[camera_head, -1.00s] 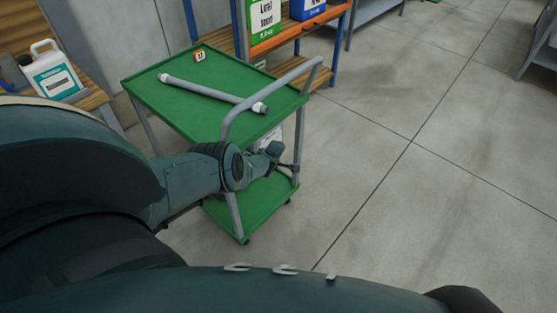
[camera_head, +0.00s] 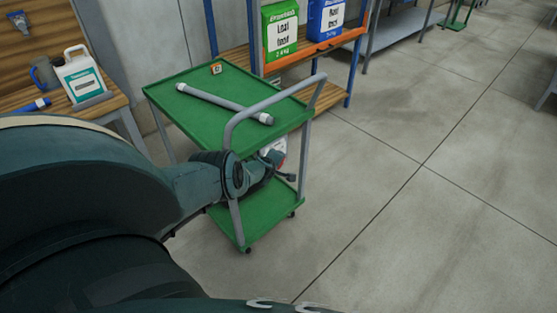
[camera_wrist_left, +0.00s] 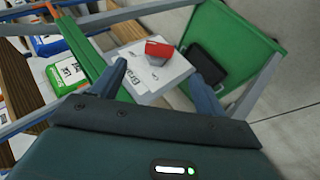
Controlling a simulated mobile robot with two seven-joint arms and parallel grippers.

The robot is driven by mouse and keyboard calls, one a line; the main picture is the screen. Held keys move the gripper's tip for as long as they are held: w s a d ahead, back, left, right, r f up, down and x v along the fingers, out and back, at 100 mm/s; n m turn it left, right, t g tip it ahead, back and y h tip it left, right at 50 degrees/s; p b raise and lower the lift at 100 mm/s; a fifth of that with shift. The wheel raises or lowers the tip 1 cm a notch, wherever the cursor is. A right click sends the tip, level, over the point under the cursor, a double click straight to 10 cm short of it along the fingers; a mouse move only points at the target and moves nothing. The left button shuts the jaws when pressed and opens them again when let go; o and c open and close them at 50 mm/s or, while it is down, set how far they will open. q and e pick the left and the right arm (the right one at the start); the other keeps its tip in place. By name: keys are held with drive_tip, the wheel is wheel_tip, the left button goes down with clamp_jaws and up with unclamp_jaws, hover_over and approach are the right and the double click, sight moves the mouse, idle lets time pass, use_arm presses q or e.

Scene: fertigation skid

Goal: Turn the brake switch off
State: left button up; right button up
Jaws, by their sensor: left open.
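The brake switch (camera_wrist_left: 158,49) is a red rocker on a white box (camera_wrist_left: 150,76) with partly hidden black lettering, seen in the left wrist view. In the head view the white and red box (camera_head: 277,147) shows small, under the top shelf of the green cart (camera_head: 166,93). My left gripper (camera_wrist_left: 161,88) is open, its two dark fingers apart on either side of the white box's near part, with the red rocker just beyond them. I cannot tell whether the fingers touch the box. In the head view my left arm reaches in beside the cart's handle. My right gripper is not seen.
The cart's grey handle (camera_head: 275,99) stands close to my left arm. A rack with green and blue bags (camera_head: 281,32) stands behind. Floor at the right is clear.

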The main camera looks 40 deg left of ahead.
use_arm(q)
drive_tip(key=shift+s+r, duration=0.15)
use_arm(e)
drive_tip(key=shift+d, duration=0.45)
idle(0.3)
use_arm(q)
drive_tip(key=s+d+r+m+g+h, duration=0.3)
drive_tip(key=s+d+m+h, duration=0.2)
drive_tip(key=s+d+m, duration=1.15)
drive_tip(key=s+d+r+m+g, duration=0.1)
drive_tip(key=s+d+r, duration=0.3)
drive_tip(key=s, duration=0.2)
drive_tip(key=s+d+r+m+y, duration=0.1)
drive_tip(key=s+d+r, duration=0.2)
drive_tip(key=s+r, duration=0.25)
drive_tip(key=s+d+r+m+g, duration=0.1)
drive_tip(key=s+d+r+m, duration=0.2)
drive_tip(key=s, duration=0.4)
drive_tip(key=w+d+f+t+h, duration=0.2)
drive_tip(key=w+d+f+t, duration=0.3)
drive_tip(key=f, duration=0.5)
drive_tip(key=shift+w+d+t, duration=0.2)
drive_tip(key=shift+d+t, duration=0.3)
drive_tip(key=shift+d, duration=0.05)
